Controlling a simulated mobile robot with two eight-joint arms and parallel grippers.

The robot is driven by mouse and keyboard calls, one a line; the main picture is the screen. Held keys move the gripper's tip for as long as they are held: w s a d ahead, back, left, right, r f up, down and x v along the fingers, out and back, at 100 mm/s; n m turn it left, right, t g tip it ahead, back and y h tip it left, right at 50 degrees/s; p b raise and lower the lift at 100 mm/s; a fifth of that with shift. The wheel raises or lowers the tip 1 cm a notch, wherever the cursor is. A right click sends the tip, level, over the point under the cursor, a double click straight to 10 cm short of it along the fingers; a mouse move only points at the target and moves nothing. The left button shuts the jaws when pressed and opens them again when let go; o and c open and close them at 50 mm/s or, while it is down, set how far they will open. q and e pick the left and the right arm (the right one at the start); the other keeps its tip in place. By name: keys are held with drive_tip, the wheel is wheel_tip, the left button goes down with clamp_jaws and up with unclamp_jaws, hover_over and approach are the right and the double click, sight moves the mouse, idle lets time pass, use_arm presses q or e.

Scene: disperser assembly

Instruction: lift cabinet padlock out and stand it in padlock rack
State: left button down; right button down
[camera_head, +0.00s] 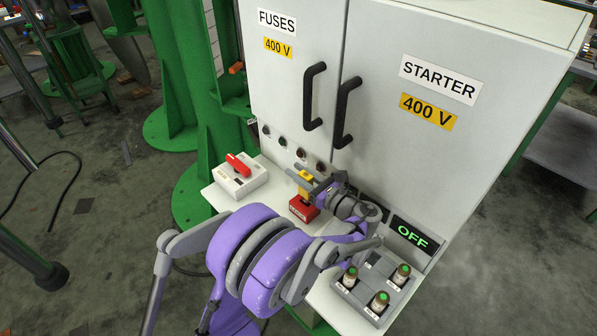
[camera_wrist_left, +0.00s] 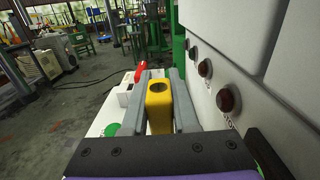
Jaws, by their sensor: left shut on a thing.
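A yellow block-like piece with a dark round hole in its top, which looks like the padlock, is between the grey fingers of my left gripper (camera_head: 311,182). The yellow piece (camera_head: 304,177) shows partly in the head view and face-on in the left wrist view (camera_wrist_left: 159,104). The gripper is shut on it. Directly below is a red block (camera_head: 303,209) with a white label, perhaps the padlock rack; I cannot tell whether the yellow piece touches it. Fingers hide part of the yellow piece. My right gripper is not in view.
The cabinet (camera_head: 375,90) stands close behind, with two black handles and a row of round lamps (camera_wrist_left: 228,99). A white box with a red switch (camera_head: 238,164) is to the left.

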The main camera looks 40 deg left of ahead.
use_arm(q)
drive_tip(key=shift+f+b, duration=1.15)
drive_tip(key=shift+f, duration=0.5)
drive_tip(key=c, duration=0.6)
unclamp_jaws()
drive_tip(key=d, duration=0.7)
drive_tip(key=shift+s+d, duration=0.25)
drive_tip(key=shift+s, duration=0.1)
